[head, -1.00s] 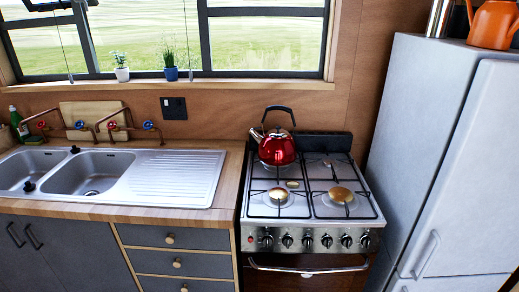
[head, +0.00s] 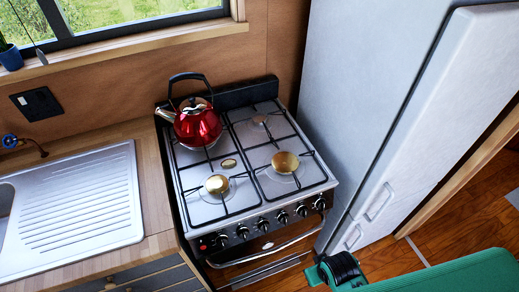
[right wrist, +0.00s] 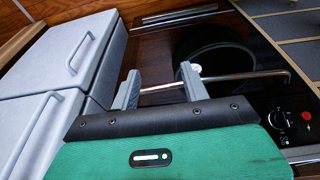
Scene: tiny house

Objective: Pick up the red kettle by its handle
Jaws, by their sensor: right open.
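The red kettle (head: 198,122) stands upright on the back left burner of the gas stove (head: 240,214). Its black handle (head: 190,77) arches over the top, and its spout points left. My right arm comes in at the bottom right of the head view, below the stove front and well away from the kettle. In the right wrist view my right gripper (right wrist: 158,88) is open and empty, its two grey fingers apart in front of the oven door (right wrist: 170,58). The kettle is not in the right wrist view. My left gripper is not in view.
A tall white fridge (head: 385,90) stands right of the stove. A wooden counter (head: 150,185) with a metal sink drainer (head: 75,205) lies left. The oven handle (head: 265,250) sticks out in front. Wooden floor (head: 455,210) shows at the right.

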